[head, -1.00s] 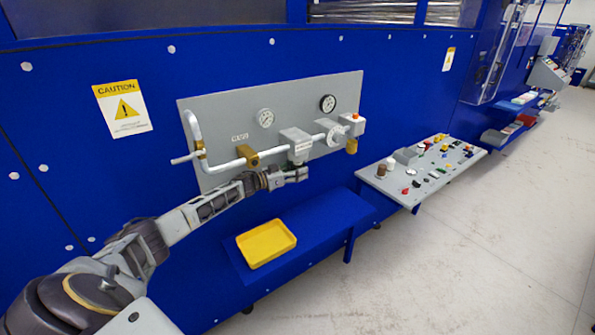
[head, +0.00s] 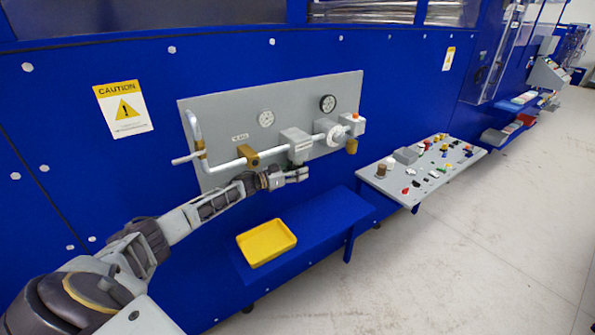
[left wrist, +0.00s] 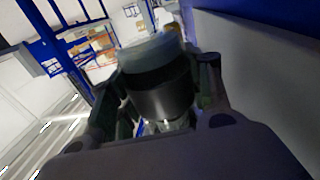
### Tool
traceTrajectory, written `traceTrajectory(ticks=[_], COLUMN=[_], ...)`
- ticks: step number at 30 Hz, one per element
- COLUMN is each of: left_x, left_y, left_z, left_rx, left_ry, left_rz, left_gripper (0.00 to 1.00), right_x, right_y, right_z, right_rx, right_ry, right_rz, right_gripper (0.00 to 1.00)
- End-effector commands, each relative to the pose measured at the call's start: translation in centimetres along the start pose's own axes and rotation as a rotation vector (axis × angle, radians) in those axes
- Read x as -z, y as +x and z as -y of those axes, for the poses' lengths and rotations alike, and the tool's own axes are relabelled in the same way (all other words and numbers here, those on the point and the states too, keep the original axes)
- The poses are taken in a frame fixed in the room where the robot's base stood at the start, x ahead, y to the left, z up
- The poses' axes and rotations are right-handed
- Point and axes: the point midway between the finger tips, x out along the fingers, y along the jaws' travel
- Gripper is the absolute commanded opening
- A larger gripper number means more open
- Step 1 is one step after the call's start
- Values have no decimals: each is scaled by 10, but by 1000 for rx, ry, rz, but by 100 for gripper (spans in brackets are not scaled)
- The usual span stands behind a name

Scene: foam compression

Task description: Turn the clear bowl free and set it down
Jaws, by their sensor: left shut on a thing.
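My left gripper (head: 292,175) is just below the grey box-shaped unit (head: 296,142) on the pipe of the wall panel. In the left wrist view its two fingers (left wrist: 165,90) are shut on the sides of a round bowl (left wrist: 155,52). The bowl has a pale, see-through end and a dark band lower down, between the fingers. In the head view the bowl is mostly hidden by the gripper, and I cannot tell whether it still joins the unit. A yellow tray (head: 265,243) lies empty on the blue shelf (head: 318,227) below. My right gripper is not in view.
A grey side table (head: 440,180) with several small parts stands to the right. The shelf right of the tray is clear.

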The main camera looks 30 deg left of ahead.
Motion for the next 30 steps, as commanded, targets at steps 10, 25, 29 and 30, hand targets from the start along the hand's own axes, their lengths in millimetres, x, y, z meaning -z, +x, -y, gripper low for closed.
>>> traceTrajectory(ticks=[10,25,29,30], left_x=[-11,-22,-24,-25], left_y=[1,0,0,0], left_z=[-2,0,0,0], left_rx=[-3,-1,-1,0], left_ry=[-2,-1,-1,-1], left_rz=[1,1,1,1], left_gripper=[5,5,5,5], right_x=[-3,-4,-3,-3], right_y=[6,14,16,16], right_z=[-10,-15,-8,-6], right_rx=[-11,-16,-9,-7], right_ry=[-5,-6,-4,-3], right_rz=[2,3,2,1], right_gripper=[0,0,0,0])
